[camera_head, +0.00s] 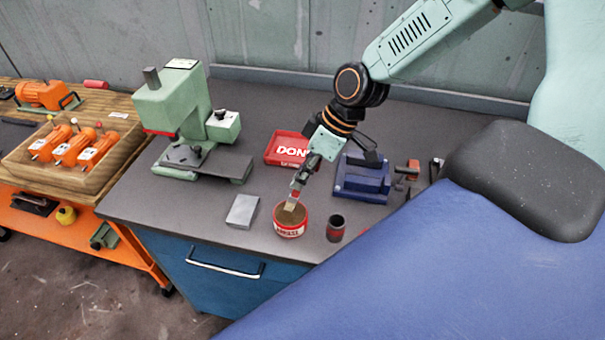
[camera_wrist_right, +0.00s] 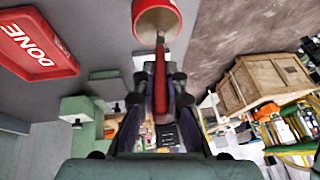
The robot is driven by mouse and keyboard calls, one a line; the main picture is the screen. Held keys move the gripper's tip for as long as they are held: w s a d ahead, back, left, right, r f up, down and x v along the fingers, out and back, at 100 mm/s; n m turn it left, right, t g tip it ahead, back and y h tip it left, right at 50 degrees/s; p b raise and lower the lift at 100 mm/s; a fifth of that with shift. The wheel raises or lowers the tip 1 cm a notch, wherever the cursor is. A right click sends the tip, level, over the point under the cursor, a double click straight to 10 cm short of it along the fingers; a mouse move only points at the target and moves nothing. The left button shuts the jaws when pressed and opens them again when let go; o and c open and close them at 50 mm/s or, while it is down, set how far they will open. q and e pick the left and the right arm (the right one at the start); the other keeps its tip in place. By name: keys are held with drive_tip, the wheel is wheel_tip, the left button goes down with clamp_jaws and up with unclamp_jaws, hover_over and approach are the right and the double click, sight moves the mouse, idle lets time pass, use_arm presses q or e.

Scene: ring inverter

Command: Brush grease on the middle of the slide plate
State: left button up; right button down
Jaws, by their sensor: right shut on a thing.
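My right gripper (camera_head: 303,180) is shut on a brush with a red handle (camera_wrist_right: 161,85) and points down over the bench. The brush's pale bristle end (camera_head: 291,204) is at the mouth of a red grease tin (camera_head: 289,230), over or in its brown contents; I cannot tell how deep. The tin also shows in the wrist view (camera_wrist_right: 150,18), at the top. A flat light-grey plate (camera_head: 242,211), which looks like the slide plate, lies on the bench left of the tin, apart from it. My left gripper is not in view.
A green press (camera_head: 180,110) stands at the bench's left. A red DONE tray (camera_head: 287,149) and a blue fixture (camera_head: 360,183) lie behind the tin. A dark cup (camera_head: 335,228) stands close to its right. An orange cart (camera_head: 100,215) holds a wooden tray of orange parts.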

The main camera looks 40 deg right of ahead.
drive_tip(key=shift+f, duration=0.1)
drive_tip(key=shift+s+f, duration=0.1)
idle(0.3)
drive_tip(key=shift+f+b, duration=0.25)
drive_tip(key=shift+b, duration=0.1)
idle(0.8)
drive_tip(key=shift+r+p, duration=0.8)
drive_tip(key=shift+p, duration=0.05)
wheel_tip(320, 180, up, 5)
drive_tip(key=p, duration=0.5)
drive_tip(key=shift+r, duration=0.2)
drive_tip(key=shift+f, duration=0.1)
